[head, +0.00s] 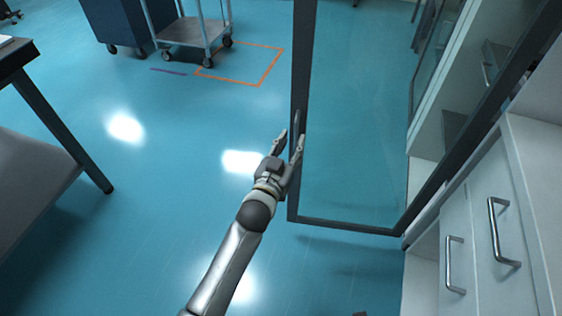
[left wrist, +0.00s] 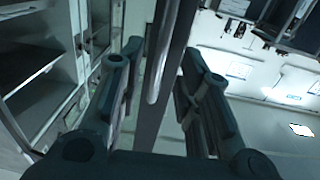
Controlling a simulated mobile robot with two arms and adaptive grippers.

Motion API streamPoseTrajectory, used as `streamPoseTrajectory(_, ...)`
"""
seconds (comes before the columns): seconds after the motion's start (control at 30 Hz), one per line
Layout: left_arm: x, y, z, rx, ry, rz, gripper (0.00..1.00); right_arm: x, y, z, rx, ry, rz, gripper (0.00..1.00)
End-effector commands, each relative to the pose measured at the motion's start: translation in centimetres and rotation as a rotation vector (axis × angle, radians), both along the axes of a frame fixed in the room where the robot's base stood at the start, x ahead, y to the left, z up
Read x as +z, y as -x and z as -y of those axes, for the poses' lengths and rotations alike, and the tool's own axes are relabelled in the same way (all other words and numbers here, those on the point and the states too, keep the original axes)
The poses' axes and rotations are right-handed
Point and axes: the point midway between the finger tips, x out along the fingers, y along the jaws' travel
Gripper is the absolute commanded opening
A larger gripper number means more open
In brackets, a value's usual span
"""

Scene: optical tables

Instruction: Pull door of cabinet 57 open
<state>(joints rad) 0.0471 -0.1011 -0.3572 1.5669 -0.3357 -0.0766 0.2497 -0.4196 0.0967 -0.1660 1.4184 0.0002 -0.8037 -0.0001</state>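The cabinet door (head: 300,70) is a glass pane in a dark frame. It stands swung wide open, out from the cabinet (head: 480,125) at the right. A metal bar handle (head: 297,125) is on the frame's free edge; it also shows in the left wrist view (left wrist: 160,60). My left gripper (head: 289,141) is at this handle. In the left wrist view its two fingers stand apart, one on each side of the handle and frame, with a gap on the handle's left. I cannot tell whether a finger touches the frame.
A grey cart (head: 190,32) stands at the back, near an orange floor outline (head: 262,75). A dark-edged table (head: 45,85) is at the left. The blue floor between is clear.

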Motion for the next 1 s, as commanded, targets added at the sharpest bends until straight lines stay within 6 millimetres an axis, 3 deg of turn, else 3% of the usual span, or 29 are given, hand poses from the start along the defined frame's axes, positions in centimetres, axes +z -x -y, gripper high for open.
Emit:
streamPoseTrajectory(0.2, -0.2, 4.4, -1.6, 0.000, -0.001, -0.003, 0.32, 0.0, 0.0, 0.1, 0.000, 0.001, -0.001, 0.00)
streamPoseTrajectory(0.4, -0.1, 6.8, -2.5, 0.000, -0.001, -0.001, 0.32, 0.0, 0.1, 0.1, 0.000, 0.001, -0.001, 0.00)
streamPoseTrajectory(0.83, 0.0, 7.6, -2.7, 0.000, -0.001, 0.000, 0.31, 0.0, 0.1, 0.1, 0.000, 0.001, -0.001, 0.00)
streamPoseTrajectory(1.0, -0.6, 7.7, -2.9, 0.003, -0.006, -0.015, 0.09, 0.0, 0.1, 0.0, 0.000, 0.000, -0.001, 0.00)
